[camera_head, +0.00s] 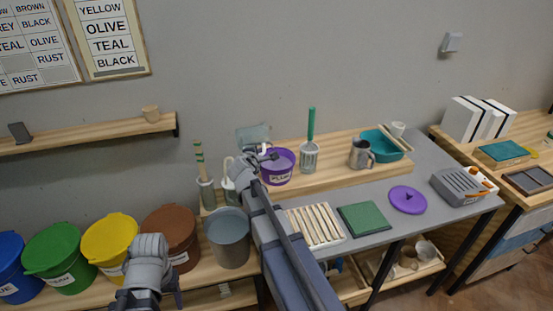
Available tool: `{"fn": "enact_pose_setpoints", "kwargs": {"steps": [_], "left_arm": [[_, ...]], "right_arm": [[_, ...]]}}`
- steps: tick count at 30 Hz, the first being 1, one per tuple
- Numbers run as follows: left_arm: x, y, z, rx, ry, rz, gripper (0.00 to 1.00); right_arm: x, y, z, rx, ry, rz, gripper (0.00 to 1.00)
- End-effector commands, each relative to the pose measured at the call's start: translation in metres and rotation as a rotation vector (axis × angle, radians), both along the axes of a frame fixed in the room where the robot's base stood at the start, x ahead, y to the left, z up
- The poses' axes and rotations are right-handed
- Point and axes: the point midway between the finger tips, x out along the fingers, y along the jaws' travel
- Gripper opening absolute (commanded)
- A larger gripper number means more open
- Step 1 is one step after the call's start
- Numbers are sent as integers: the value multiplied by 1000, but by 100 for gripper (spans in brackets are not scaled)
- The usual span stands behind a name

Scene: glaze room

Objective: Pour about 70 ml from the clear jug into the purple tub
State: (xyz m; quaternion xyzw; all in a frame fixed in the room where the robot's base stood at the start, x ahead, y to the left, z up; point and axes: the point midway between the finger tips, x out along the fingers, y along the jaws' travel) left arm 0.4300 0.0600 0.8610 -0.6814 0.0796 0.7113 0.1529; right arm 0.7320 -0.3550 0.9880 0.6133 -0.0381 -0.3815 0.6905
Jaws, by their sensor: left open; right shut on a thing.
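The purple tub (284,172), labelled PLUM, stands on the raised wooden shelf at the back of the bench. It is open at the top, with purple contents visible. My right gripper (263,155) is shut on the clear jug (252,132), at the upper left of the tub's rim. The jug looks raised; its tilt and liquid level are too small to tell. No stream shows between jug and tub. My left gripper (150,265) is open at the lower left, in front of the yellow and brown buckets.
A purple lid (407,200), a green pad (363,219) and a slatted rack (315,226) lie on the grey bench. A grey bucket (229,240) stands left.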

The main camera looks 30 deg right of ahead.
Motion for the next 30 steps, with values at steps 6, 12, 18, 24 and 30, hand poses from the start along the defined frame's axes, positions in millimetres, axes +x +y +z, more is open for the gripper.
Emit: {"fn": "enact_pose_setpoints", "kwargs": {"steps": [6, 12, 18, 24, 30], "left_arm": [[0, 0, 0, 0, 0, 0, 62], [0, 0, -1, 0, 0, 0, 62], [0, 0, -2, 0, 0, 0, 62], [0, 0, -3, 0, 0, 0, 62], [0, 0, -4, 0, 0, 0, 62]], "right_arm": [[0, 0, 0, 0, -2, 1, 0], [1, -1, -1, 9, -9, 1, 0], [1, -1, -2, 23, -19, 2, 0], [1, -2, -3, 35, -28, 1, 0], [1, -2, -4, 48, -36, 2, 0]]}}
